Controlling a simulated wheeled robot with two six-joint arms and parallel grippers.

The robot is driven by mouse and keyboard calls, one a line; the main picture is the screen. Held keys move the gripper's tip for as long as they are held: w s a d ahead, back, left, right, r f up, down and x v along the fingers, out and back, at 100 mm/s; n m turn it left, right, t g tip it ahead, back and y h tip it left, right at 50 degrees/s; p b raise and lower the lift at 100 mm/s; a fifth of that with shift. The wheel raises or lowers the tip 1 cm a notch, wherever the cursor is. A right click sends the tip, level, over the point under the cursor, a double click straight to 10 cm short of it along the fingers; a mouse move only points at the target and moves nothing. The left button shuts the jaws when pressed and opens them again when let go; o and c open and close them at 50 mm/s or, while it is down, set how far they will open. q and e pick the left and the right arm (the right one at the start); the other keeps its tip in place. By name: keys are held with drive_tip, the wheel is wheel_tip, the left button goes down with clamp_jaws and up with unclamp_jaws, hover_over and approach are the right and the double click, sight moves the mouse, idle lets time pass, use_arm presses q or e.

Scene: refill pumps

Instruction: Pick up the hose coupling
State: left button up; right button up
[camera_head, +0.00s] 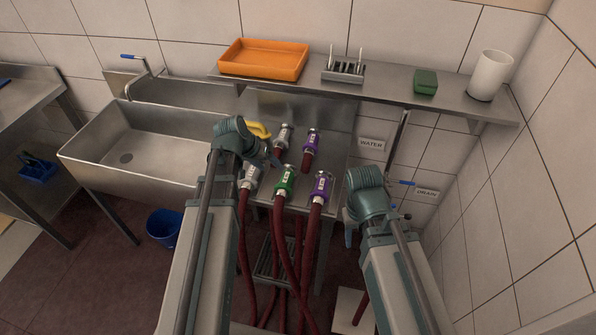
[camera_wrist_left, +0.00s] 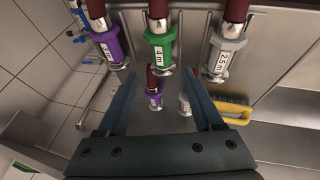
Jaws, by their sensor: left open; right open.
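Several hose couplings on dark red hoses lie on a steel surface. The front row holds a grey coupling (camera_head: 249,177) labelled 2.5 m in the left wrist view (camera_wrist_left: 225,55), a green one (camera_head: 285,181) labelled 4 m (camera_wrist_left: 159,50), and a purple one (camera_head: 321,187). Behind them are another grey coupling (camera_head: 282,138) and another purple coupling (camera_head: 311,140). My left gripper (camera_wrist_left: 164,88) is open and empty above the couplings; the back purple (camera_wrist_left: 154,96) and back grey ones show between its fingers. My right gripper (camera_head: 349,236) is open, right of the couplings, its fingers mostly hidden.
A yellow-handled brush (camera_wrist_left: 232,110) lies by the couplings. A steel sink (camera_head: 130,150) is at left. The shelf (camera_head: 390,92) above carries an orange tray (camera_head: 263,59), a small rack (camera_head: 343,71), a green block (camera_head: 425,82) and a white cylinder (camera_head: 489,75). A blue bucket (camera_head: 163,228) stands on the floor.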

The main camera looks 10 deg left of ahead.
use_arm(q)
drive_tip(key=b, duration=0.8)
approach(284, 180)
drive_tip(key=x, duration=0.4)
drive_tip(key=shift+w+f, duration=0.1)
drive_tip(key=shift+f, duration=0.15)
drive_tip(key=shift+w+d+f, duration=0.15)
drive_tip(key=shift+d+f, duration=0.05)
drive_tip(key=b+x, duration=0.4)
drive_tip(key=shift+a+f, duration=0.15)
drive_tip(key=shift+f, duration=0.25)
drive_tip(key=shift+w+f+b, duration=0.15)
drive_tip(key=shift+f+b, duration=0.1)
drive_tip(key=shift+b, duration=0.15)
drive_tip(key=shift+r, duration=0.1)
